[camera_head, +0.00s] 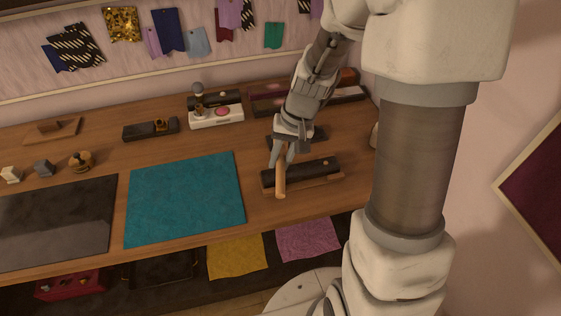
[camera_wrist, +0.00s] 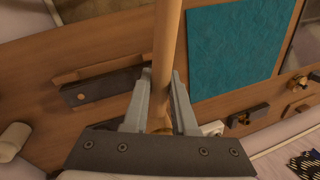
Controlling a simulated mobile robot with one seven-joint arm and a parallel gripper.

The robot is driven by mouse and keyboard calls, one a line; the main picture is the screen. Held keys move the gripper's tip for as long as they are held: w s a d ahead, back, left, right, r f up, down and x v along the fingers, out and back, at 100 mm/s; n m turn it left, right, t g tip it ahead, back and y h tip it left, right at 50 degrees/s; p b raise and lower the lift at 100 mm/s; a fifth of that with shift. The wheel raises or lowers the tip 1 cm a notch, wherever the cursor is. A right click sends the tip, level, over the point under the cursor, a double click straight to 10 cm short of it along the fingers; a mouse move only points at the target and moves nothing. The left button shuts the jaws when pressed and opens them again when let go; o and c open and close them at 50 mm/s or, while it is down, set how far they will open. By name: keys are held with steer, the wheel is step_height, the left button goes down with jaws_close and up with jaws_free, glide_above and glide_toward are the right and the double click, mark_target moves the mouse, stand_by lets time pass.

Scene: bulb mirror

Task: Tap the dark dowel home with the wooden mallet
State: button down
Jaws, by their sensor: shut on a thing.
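My gripper (camera_head: 281,158) is above the right part of the workbench, shut on the wooden mallet (camera_head: 282,178). In the wrist view the jaws (camera_wrist: 160,95) close around its pale round shaft (camera_wrist: 167,45), which runs away to the top edge. I cannot make out the mallet's head clearly. A dark block (camera_head: 318,170) on a wooden base lies beside and behind the mallet; it also shows in the wrist view (camera_wrist: 105,87). A small tan round spot (camera_wrist: 81,97) marks its face; I cannot tell whether this is a dowel end. I cannot pick out the dark dowel for certain.
A teal mat (camera_head: 185,198) lies left of the block, and a dark mat (camera_head: 50,225) farther left. A dark plane-like tool (camera_head: 151,129), a white box (camera_head: 216,117) and long trays (camera_head: 280,100) stand behind. A pale cylinder (camera_wrist: 12,141) is near the bench's end.

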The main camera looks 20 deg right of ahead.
steer(key=shift+r, duration=0.75)
steer(key=shift+f, duration=0.1)
steer(key=shift+f, duration=0.1)
steer(key=shift+f+b, duration=1.3)
steer(key=shift+b, duration=0.05)
steer(key=shift+f, duration=0.2)
step_height(320, 180, down, 6)
steer(key=b, duration=0.6)
steer(key=shift+f, duration=0.15)
step_height(320, 180, up, 6)
steer(key=p, duration=0.4)
steer(key=shift+f+p, duration=0.15)
steer(key=shift+p, duration=0.15)
